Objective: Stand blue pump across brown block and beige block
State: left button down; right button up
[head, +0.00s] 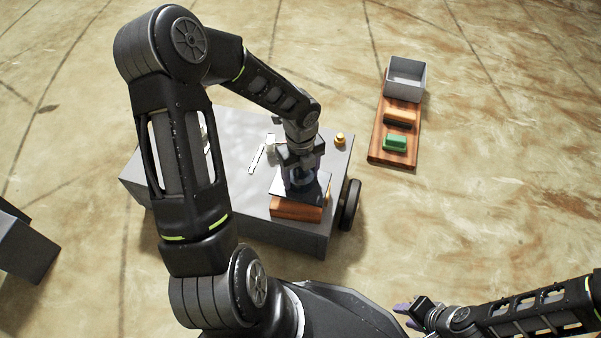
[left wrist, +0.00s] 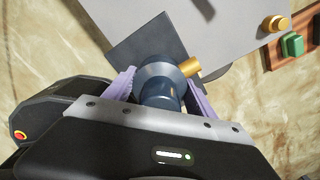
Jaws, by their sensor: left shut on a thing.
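The blue pump (left wrist: 160,87) is a dark blue round body with a brass spout. My left gripper (left wrist: 163,88) is shut on it, with one purple finger on each side. In the head view, the left gripper (head: 303,172) hides most of the pump. A dark square plate (left wrist: 140,42) shows directly beneath the pump; I cannot tell whether it is the pump's base. An orange-brown block (head: 297,209) lies under the plate's near edge on the grey table. No separate beige block can be made out there. My right gripper (head: 408,314) is empty at the lower right, its purple fingers apart.
The grey table (head: 245,205) has a dark wheel (head: 350,204) on its right. A brass knob (head: 340,139) and a pale strip (head: 256,159) are on top. On the floor, a wooden board (head: 378,151) carries a green block (head: 396,143), an orange-tan piece (head: 402,118) and a grey box (head: 405,87).

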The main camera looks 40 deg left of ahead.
aim_at(301, 184)
pick_arm(q)
jog(key=shift+f+b, duration=1.1)
jog(key=shift+f, duration=1.25)
jog(key=shift+f, duration=0.5)
jog(key=shift+c, duration=1.5)
grip_release()
jog(key=shift+r, duration=0.1)
notch_tip(301, 184, up, 11)
jog(key=p, duration=0.5)
jog(key=shift+r+p, duration=0.2)
jog(key=shift+p, duration=0.1)
jog(key=shift+r, duration=0.7)
jog(key=shift+d+f, duration=0.1)
